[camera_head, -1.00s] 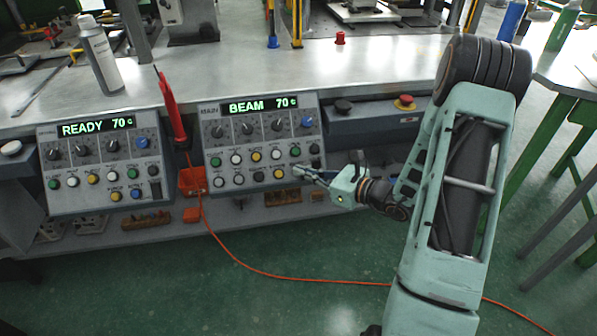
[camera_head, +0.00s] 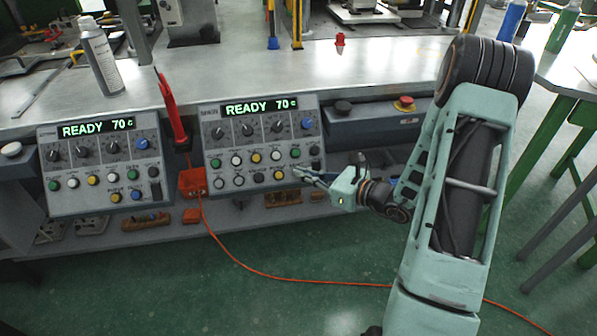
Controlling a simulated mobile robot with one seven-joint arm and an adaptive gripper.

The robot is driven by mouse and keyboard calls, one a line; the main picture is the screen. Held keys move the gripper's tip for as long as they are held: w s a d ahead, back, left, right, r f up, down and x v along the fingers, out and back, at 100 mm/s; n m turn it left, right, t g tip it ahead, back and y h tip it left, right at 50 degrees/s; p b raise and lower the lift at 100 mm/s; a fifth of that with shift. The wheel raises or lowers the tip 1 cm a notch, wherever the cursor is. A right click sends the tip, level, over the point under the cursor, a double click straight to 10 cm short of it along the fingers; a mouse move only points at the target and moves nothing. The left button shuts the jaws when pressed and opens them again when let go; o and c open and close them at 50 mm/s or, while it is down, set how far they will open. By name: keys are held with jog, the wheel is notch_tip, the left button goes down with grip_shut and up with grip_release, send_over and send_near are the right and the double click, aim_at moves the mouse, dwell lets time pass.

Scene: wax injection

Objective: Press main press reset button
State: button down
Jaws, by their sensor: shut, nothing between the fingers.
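The main press control panel (camera_head: 230,140) hangs at the front of the bench, and its green display (camera_head: 259,106) reads "READY 70 c". It has a row of knobs and two rows of round buttons. A yellow button (camera_head: 279,175) is in the lower row. My gripper (camera_head: 301,173) is shut and empty, with its fingertips at the right end of that lower row, just right of the yellow button. The fingertips cover the spot there, so I cannot tell whether they touch a button. The button labels are too small to read.
A second panel (camera_head: 62,191) at the left also reads "READY 70 c". A red-handled tool (camera_head: 171,108) and orange box (camera_head: 192,182) lie between the panels. A red emergency button (camera_head: 404,103) sits right of the main panel. An orange cable (camera_head: 262,271) crosses the floor.

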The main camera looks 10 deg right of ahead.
jog(key=shift+s+r, duration=0.25)
jog(key=shift+s, duration=0.05)
jog(key=shift+s+r+p, duration=1.3)
jog(key=shift+s+r, duration=0.35)
jog(key=shift+s, duration=0.3)
